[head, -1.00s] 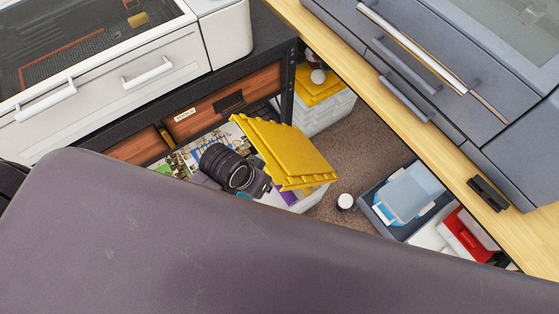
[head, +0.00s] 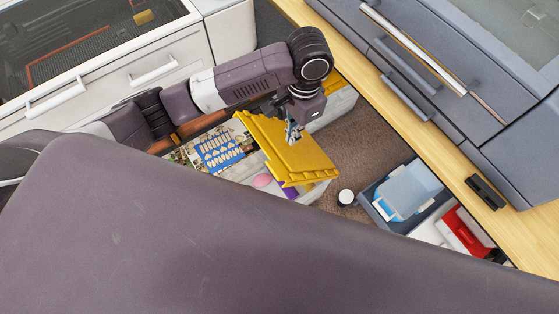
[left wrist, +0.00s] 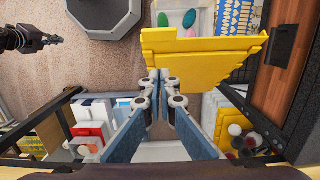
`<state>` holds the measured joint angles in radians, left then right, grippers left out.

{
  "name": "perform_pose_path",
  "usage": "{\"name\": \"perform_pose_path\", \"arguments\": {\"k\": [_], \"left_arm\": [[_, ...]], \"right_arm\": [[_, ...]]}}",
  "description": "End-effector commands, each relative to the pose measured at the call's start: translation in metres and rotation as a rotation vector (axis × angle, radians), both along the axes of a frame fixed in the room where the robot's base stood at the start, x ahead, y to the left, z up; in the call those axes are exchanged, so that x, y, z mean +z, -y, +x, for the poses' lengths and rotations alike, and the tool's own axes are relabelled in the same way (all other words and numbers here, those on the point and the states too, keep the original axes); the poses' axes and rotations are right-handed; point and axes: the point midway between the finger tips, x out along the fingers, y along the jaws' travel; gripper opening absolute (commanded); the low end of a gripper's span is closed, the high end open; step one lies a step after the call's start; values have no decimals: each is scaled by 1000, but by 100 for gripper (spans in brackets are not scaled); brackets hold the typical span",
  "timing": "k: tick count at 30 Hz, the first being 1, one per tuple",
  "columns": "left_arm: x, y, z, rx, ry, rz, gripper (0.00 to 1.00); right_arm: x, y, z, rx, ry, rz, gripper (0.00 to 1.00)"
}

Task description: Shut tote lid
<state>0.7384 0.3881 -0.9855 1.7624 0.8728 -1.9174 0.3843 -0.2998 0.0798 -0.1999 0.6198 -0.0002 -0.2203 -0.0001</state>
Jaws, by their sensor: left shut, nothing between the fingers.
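The yellow tote lid (head: 275,140) is tilted up, partly open, on a pale tote (head: 318,192). In the left wrist view the lid (left wrist: 205,62) spans the upper middle, and the tote's inside (left wrist: 205,18) shows beyond it with colored egg-like items. My left gripper (head: 293,135) is over the lid's outer face in the head view. Its fingers are shut and empty, with their tips close to the lid in the wrist view (left wrist: 161,80); I cannot tell whether they touch. A dark gripper, apparently my right one (left wrist: 52,40), shows at the wrist view's left edge; its jaw state is unclear.
A grey bin (head: 372,204) with a blue container, a white cup (head: 346,197) and a red item (head: 462,232) are to the right. A wooden shelf edge (head: 400,120) runs along the right. Brown carpet (head: 365,150) is clear between.

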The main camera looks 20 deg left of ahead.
Motion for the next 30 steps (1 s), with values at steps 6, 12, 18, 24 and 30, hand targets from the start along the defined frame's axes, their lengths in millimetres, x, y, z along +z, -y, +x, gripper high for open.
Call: {"name": "perform_pose_path", "arguments": {"k": [6,12,18,24,30], "left_arm": [[-17,-3,-1,3,-5,8,0],[-57,-5,-5,2,-7,8,0],[-99,-8,-7,1,-4,8,0],[-115,-21,-25,0,-2,7,0],[-123,-26,-30,0,1,6,0]], "right_arm": [[5,0,0,0,0,0,0],[14,0,0,0,0,0,0],[21,0,0,0,0,0,0],[35,0,0,0,0,0,0],[37,0,0,0,0,0,0]]}}
